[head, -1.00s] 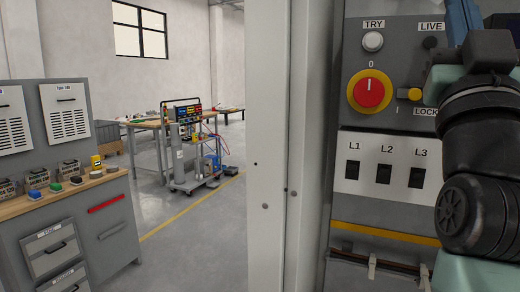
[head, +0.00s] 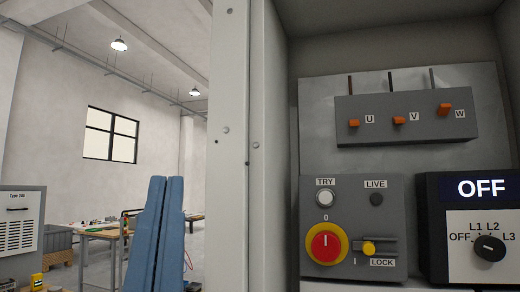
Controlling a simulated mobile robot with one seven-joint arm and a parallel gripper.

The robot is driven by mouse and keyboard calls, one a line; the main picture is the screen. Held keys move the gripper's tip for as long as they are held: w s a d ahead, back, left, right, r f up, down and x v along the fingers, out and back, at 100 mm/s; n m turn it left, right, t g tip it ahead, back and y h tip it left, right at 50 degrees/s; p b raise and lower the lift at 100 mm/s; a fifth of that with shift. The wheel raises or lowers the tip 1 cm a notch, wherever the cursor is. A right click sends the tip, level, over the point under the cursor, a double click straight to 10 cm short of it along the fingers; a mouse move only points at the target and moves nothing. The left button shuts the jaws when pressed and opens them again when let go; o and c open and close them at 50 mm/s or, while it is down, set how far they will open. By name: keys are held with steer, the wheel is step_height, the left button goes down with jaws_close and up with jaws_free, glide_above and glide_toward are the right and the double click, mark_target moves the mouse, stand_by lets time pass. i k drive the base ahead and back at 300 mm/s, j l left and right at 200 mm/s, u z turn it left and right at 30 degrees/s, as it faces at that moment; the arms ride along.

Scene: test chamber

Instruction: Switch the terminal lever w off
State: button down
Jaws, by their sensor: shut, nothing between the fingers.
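The terminal lever W (head: 445,108) is a small orange lever at the right end of a dark grey terminal block (head: 375,133), in the upper right of the head view. It sits higher against its label than the two similar orange levers, U (head: 354,123) and V (head: 398,121). My gripper (head: 165,182) shows as two blue fingers pointing up at the lower left. They lie together with nothing between them. It is well to the left of the levers and touches none of them.
Below the block are a red rotary switch (head: 326,243) on yellow, pointing to 0, a yellow lock knob (head: 369,248) and a meter (head: 480,225) reading OFF. The cabinet's pale frame (head: 230,150) stands between my gripper and the levers. Workbenches stand behind left.

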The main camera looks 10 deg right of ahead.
mark_target(444, 109)
steer(key=z, duration=1.2)
steer(key=i+l+u, duration=0.15)
steer(key=l, duration=0.1)
